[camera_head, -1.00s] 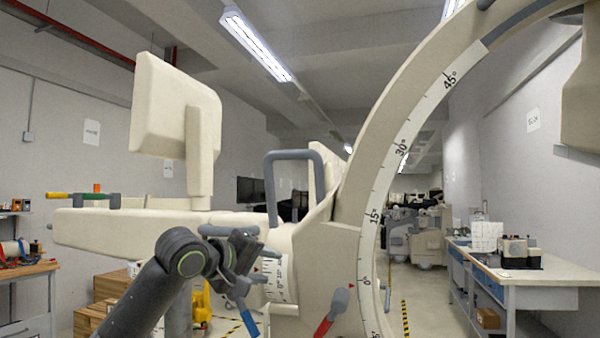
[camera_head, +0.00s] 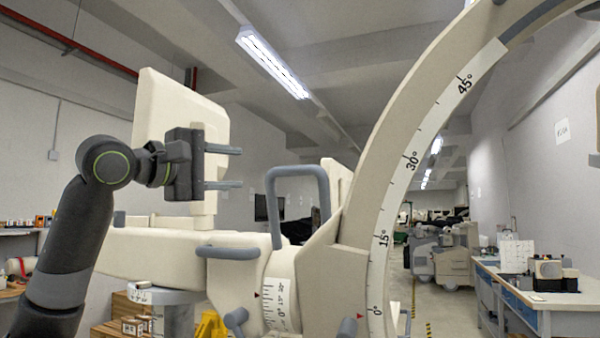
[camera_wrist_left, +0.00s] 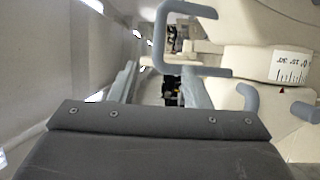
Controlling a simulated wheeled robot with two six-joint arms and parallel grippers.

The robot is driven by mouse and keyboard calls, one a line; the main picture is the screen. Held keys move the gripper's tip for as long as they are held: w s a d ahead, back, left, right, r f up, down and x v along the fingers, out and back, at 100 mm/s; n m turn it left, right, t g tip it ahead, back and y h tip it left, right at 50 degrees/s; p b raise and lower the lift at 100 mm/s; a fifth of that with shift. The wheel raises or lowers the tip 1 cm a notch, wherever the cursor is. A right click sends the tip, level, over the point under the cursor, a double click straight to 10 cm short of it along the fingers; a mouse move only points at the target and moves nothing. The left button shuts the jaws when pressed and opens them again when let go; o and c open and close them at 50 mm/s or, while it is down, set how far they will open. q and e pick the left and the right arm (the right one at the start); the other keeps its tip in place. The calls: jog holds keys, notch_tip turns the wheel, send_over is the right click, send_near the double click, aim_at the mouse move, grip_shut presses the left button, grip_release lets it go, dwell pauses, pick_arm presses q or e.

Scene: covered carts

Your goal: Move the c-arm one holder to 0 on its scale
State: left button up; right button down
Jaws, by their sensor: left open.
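The C-arm (camera_head: 398,130) is a large beige arc with a white degree scale running from 0° up past 45°. Its beige holder (camera_head: 325,275) grips the arc's lower part; a red pointer (camera_head: 360,316) sits near the 0° mark. A grey U-shaped handle (camera_head: 322,190) stands beside the holder. A white drum scale (camera_head: 280,305) with a small pointer lies to its left; the drum scale also shows in the wrist view (camera_wrist_left: 282,66), its reading too small to tell. My left gripper (camera_head: 240,168) is open and empty, left of and apart from the U-shaped handle. My right gripper is out of view.
A beige monitor (camera_head: 175,105) is behind my left gripper. A grey horizontal bar (camera_head: 228,252) and grey levers (camera_head: 236,318) stick out below it. A blue-sided bench (camera_head: 530,300) stands at the right.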

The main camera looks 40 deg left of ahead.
aim_at(293, 170)
pick_arm(q)
jog(key=shift+w+d+r+p, duration=0.3)
jog(key=shift+w+p, duration=0.85)
jog(key=shift+w, duration=1.4)
jog(key=shift+w+d+r+p, duration=0.15)
jog(key=shift+w+d+p, duration=0.4)
jog(key=shift+w+p, duration=1.3)
jog(key=shift+w+d+r+p, duration=0.2)
jog(key=shift+w+d+p, duration=0.25)
jog(key=shift+w, duration=2.75)
jog(key=shift+w+p, duration=0.35)
jog(key=shift+w, duration=0.55)
grip_shut()
